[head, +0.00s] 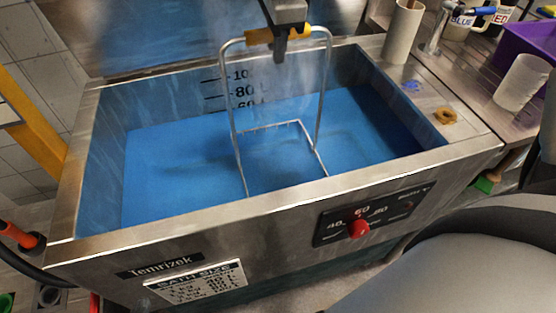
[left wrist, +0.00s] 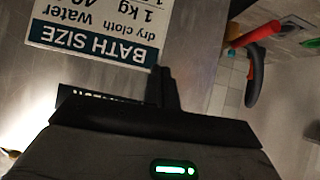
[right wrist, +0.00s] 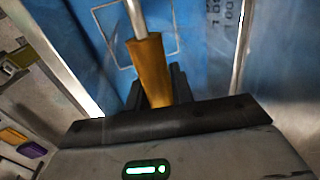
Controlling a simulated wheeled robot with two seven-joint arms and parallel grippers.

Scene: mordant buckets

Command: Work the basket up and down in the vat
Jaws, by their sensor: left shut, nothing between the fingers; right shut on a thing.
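The steel vat (head: 90,215) holds blue liquid (head: 170,145). The wire basket (head: 323,90) stands in it at mid-vat, its tall handle frame rising above the rim. Its square wire rim shows at the liquid; what lies lower is hidden. My right gripper (head: 281,50) is shut on the yellow grip (head: 258,36) at the top of the frame. The right wrist view shows the grip (right wrist: 149,68) between its fingers and the basket's wire square (right wrist: 108,22) beyond. My left gripper (left wrist: 165,75) is shut and empty near the vat's front label (left wrist: 95,30); I cannot pick it out in the head view.
A control panel with a red knob (head: 359,228) is on the vat's front. An orange-ended hose (head: 22,238) is at the left.

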